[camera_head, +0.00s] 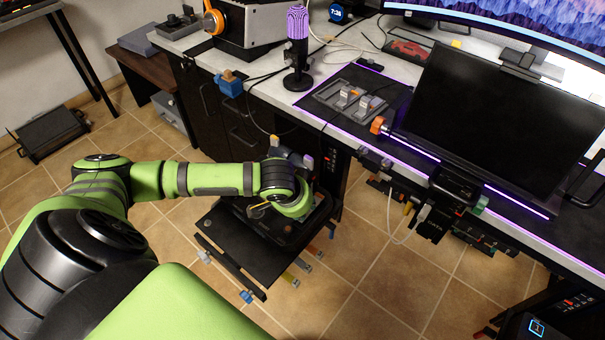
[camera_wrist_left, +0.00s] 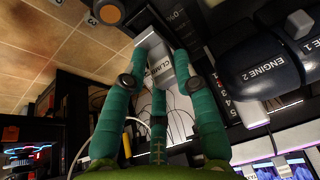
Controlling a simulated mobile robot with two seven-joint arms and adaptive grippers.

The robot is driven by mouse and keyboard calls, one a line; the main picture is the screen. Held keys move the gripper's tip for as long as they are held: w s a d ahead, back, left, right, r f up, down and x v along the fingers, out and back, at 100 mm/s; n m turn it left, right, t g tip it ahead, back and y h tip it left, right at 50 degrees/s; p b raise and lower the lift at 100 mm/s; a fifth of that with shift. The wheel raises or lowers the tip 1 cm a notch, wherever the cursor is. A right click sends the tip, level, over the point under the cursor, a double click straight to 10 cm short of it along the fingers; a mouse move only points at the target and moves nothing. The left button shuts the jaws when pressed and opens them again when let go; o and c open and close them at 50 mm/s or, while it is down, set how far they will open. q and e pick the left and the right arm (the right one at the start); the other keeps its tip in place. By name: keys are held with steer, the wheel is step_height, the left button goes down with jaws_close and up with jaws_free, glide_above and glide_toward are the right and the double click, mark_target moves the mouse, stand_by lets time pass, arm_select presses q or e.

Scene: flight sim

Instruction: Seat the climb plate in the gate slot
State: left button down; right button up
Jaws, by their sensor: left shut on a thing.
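In the left wrist view, my left gripper (camera_wrist_left: 161,78) has teal fingers closed around a small light-grey plate, the climb plate (camera_wrist_left: 157,63), with partly readable lettering. The plate's far end is against or just in front of a dark panel (camera_wrist_left: 182,18) with a "0%" marking. I cannot tell whether it is in the slot; the gate slot itself is not clear. In the head view my left arm reaches down over the dark throttle unit (camera_head: 240,238), and its wrist hides the fingers and the plate. My right gripper is not in view.
Dark levers marked "ENGINE 2" (camera_wrist_left: 264,68) and "ENGINE 1" stand close to the right of my fingers. In the head view, a desk with a black monitor (camera_head: 505,110) and a purple microphone (camera_head: 297,40) lies beyond the unit. Tiled floor (camera_head: 370,300) is open in front.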

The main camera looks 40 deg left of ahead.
arm_select(q)
steer(key=shift+f, duration=1.2)
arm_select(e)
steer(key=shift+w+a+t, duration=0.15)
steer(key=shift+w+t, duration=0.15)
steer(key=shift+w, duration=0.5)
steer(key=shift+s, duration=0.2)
arm_select(q)
steer(key=c, duration=0.9)
jaws_free()
steer(key=v, duration=1.2)
